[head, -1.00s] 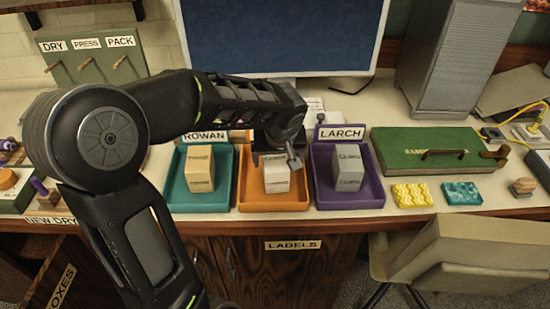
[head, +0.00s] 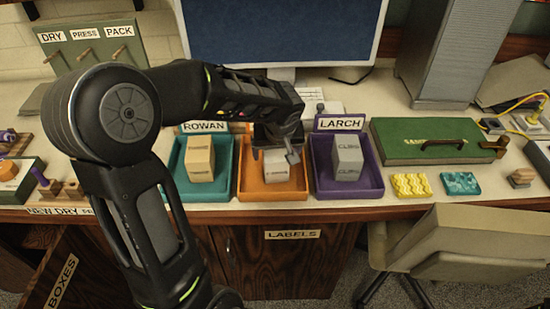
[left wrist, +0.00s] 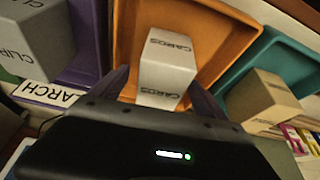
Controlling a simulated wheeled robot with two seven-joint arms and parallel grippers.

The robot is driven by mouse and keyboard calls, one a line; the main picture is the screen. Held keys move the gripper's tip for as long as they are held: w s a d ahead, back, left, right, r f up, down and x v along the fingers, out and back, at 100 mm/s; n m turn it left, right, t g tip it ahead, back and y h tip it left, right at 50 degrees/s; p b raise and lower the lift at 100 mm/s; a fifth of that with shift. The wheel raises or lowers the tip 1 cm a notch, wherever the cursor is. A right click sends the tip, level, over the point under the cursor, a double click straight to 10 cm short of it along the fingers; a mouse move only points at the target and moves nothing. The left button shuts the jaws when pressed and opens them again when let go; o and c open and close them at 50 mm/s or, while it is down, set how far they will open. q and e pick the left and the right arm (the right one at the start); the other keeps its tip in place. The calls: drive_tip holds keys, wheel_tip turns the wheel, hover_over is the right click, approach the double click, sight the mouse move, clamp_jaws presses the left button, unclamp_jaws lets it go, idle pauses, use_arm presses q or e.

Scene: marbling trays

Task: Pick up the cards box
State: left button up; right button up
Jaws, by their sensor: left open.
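The cards box (head: 276,168) is a pale grey-white block standing in the orange tray (head: 262,195), the middle one of three trays. In the left wrist view the box (left wrist: 166,66) shows the word CARDS on two faces. My left gripper (head: 276,153) is over the orange tray, at the upper part of the box. In the left wrist view its dark fingers are open, one on each side of the box's near end. Whether they touch it I cannot tell. The gripper hides part of the box in the head view. My right gripper is not in view.
A tan box (head: 200,160) stands in the teal tray (head: 205,197) on the left. A grey clips box (head: 348,160) stands in the purple tray (head: 350,193) on the right, behind which is the LARCH sign (head: 341,123). A green case (head: 430,142) lies farther right.

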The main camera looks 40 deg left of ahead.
use_arm(q)
drive_tip(key=p+x, duration=0.1)
drive_tip(key=x, duration=0.4)
drive_tip(key=shift+a, duration=0.15)
idle(0.3)
drive_tip(key=c, duration=1.7)
wheel_tip(320, 180, up, 10)
drive_tip(key=shift+r+b, duration=0.1)
drive_tip(key=shift+b, duration=0.25)
